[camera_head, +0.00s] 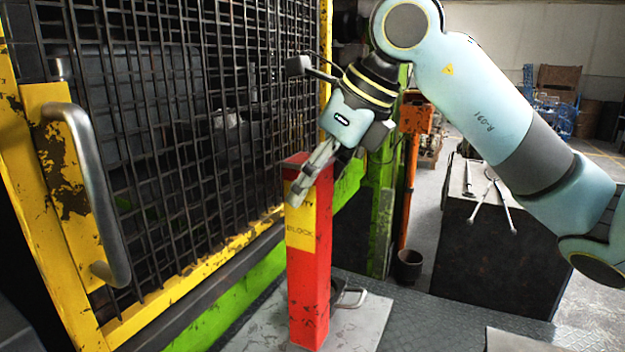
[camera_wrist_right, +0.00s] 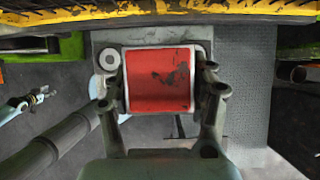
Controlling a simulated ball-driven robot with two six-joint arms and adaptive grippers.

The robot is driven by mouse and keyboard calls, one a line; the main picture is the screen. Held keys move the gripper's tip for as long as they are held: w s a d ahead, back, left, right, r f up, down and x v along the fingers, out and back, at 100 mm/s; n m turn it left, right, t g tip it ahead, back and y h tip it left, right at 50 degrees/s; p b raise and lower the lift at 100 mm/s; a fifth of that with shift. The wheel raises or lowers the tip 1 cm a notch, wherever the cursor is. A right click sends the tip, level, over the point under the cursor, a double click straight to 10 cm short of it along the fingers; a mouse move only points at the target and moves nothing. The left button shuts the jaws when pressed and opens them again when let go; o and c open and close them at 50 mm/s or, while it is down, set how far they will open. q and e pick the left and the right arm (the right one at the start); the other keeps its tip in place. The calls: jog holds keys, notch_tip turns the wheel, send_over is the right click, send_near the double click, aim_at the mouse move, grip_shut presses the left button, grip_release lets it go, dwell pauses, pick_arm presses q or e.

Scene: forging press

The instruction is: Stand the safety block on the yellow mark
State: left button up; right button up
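The safety block (camera_head: 309,262) is a tall red post with a yellow label. It stands upright on a grey metal plate (camera_head: 358,323) beside the mesh guard. My right gripper (camera_head: 312,172) reaches down to its upper end from the upper right. In the right wrist view, the red top of the block (camera_wrist_right: 160,78) fills the space between the two fingers, which lie against its sides; no clear gap shows. The right gripper (camera_wrist_right: 161,95) looks shut on it. I cannot make out a yellow mark on the plate; the block's foot may cover it. My left gripper is not in view.
A yellow-framed mesh guard (camera_head: 170,130) with a grey handle (camera_head: 95,190) stands close on the left. A dark table (camera_head: 490,255) with tongs is at the right, and a dark bucket (camera_head: 408,266) stands behind the plate. Chequered floor shows right of the plate.

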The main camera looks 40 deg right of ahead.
jog(key=shift+o, duration=1.1)
